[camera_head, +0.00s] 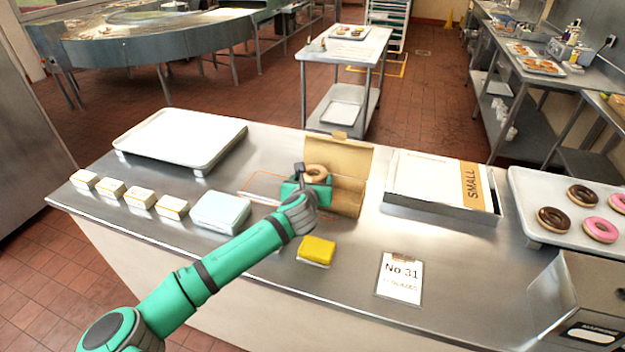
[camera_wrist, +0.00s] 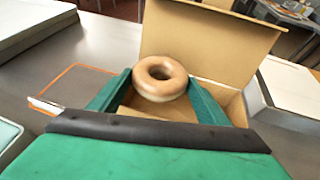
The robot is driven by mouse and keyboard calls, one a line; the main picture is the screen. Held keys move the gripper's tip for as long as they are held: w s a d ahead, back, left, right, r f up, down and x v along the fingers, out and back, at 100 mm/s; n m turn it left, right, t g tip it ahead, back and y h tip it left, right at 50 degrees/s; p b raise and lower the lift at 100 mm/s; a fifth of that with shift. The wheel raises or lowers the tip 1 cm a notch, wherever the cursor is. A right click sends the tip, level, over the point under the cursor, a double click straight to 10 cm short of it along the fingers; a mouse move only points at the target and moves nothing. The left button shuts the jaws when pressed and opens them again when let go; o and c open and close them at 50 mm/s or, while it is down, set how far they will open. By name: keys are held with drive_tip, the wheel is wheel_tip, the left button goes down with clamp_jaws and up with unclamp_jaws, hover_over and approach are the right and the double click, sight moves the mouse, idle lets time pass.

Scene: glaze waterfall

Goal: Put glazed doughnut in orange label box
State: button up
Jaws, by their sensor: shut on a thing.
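A glazed doughnut (camera_wrist: 160,79), light brown with a hole, is between the fingers of my gripper (camera_wrist: 160,95) in the wrist view. The gripper is shut on it. In the head view the doughnut (camera_head: 316,173) shows at the end of my green arm, with my gripper (camera_head: 308,183) around it. An open brown cardboard box (camera_head: 348,157) with its lid raised stands behind and around the doughnut; the box (camera_wrist: 205,38) also fills the back of the wrist view. The doughnut appears over the box opening. Whether it touches the box floor I cannot tell. No orange label on this box is visible.
An orange outline (camera_head: 262,183) is on the steel table left of the box. A stack marked SMALL (camera_head: 440,182) stands right of it, then a tray (camera_head: 540,190) of doughnuts. A yellow sponge-like block (camera_head: 317,249), a "No 31" card (camera_head: 400,278) and an empty tray (camera_head: 180,137) are nearby.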

drive_tip(key=shift+f, duration=0.6)
drive_tip(key=o, duration=1.1)
drive_tip(key=shift+c, duration=0.2)
drive_tip(key=shift+r, duration=0.2)
drive_tip(key=v, duration=1.2)
drive_tip(key=shift+r, duration=0.4)
